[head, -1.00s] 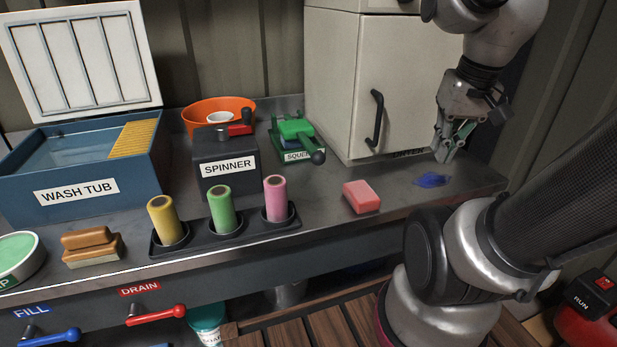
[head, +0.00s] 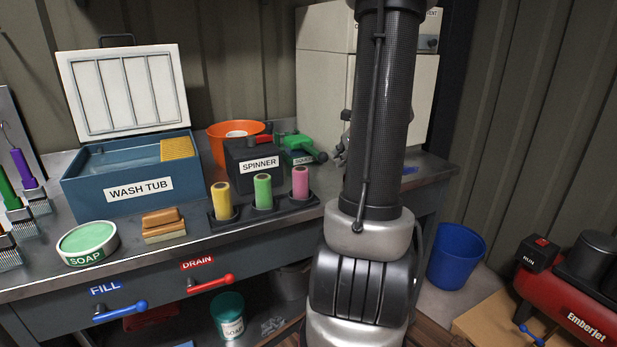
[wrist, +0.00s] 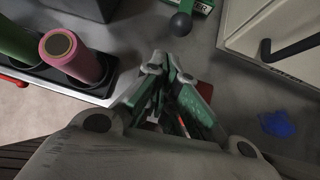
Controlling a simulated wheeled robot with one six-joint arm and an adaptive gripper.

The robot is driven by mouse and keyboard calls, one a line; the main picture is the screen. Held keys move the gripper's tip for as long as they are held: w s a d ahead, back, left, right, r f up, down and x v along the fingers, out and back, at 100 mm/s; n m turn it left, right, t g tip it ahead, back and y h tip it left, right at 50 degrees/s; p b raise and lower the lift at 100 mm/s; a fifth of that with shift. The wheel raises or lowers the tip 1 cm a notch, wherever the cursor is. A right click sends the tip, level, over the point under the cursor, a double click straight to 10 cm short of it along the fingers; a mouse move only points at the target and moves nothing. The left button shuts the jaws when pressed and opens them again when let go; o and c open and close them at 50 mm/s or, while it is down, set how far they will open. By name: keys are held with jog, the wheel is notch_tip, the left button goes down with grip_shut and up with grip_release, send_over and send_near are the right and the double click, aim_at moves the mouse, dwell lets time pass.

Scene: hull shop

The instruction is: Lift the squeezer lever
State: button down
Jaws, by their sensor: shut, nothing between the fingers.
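The green squeezer (head: 297,142) stands at the back of the bench, right of the spinner (head: 258,162). In the head view my arm hides most of the gripper; only a grey edge shows just right of the squeezer.
A rack of yellow, green and pink rollers (head: 263,190) stands in front of the spinner. A pale cabinet (head: 318,78) stands behind my arm; its dark handle (wrist: 293,47) shows in the wrist view. A red block (wrist: 206,88) is partly hidden beneath my gripper.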

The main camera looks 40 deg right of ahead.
jog(key=m, duration=0.2)
jog(key=shift+w+d+m, duration=0.15)
jog(key=shift+d+m, duration=0.1)
jog(key=shift+m, duration=0.05)
jog(key=x, duration=1)
jog(key=shift+d, duration=0.15)
jog(key=shift+r, duration=0.15)
